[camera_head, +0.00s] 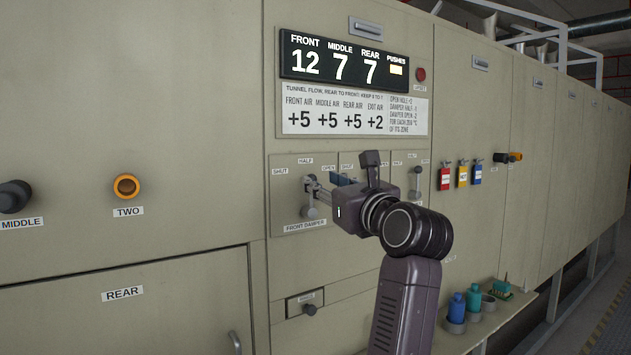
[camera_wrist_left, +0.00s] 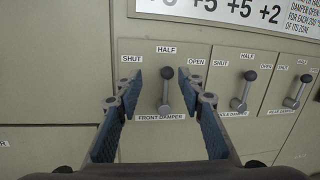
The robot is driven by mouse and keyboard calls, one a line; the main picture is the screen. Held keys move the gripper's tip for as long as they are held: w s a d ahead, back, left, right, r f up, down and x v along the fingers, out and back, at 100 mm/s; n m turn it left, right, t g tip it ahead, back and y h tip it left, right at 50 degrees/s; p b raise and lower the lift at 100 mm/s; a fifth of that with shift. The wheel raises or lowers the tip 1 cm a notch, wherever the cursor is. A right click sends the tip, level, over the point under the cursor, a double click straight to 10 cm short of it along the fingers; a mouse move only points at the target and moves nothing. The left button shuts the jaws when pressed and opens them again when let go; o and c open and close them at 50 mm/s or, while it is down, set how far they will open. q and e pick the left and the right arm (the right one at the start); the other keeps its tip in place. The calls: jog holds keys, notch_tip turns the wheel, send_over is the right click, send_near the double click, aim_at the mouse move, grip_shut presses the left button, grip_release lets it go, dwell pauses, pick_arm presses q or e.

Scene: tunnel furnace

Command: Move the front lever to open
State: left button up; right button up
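The front damper lever (camera_wrist_left: 166,92) is a dark ball knob on a grey stem, in the left wrist view. It stands upright, pointing to HALF, between the SHUT and OPEN labels. My left gripper (camera_wrist_left: 160,77) is open, with one blue-padded finger on each side of the lever in that view. Neither finger visibly touches it; the exact depth is hard to tell. In the head view my left gripper (camera_head: 324,187) is at the front damper panel and covers the lever's upper part; its lower end (camera_head: 309,212) shows. My right gripper is not in view.
The middle damper lever (camera_wrist_left: 241,90) and rear damper lever (camera_wrist_left: 296,91) stand close by on the right. Above is the display (camera_head: 345,60) reading 12, 7, 7. Hanging tags (camera_head: 462,176) are to the right, and a shelf (camera_head: 500,318) with bottles is below.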

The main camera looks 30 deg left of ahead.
pick_arm(q)
jog(key=w+a+h+p, duration=0.1)
jog(key=w+a+p, duration=0.1)
jog(key=w+a, duration=0.3)
jog(key=shift+a+f+h+p, duration=0.3)
jog(key=shift+p, duration=0.1)
jog(key=shift+c, duration=0.6)
grip_shut()
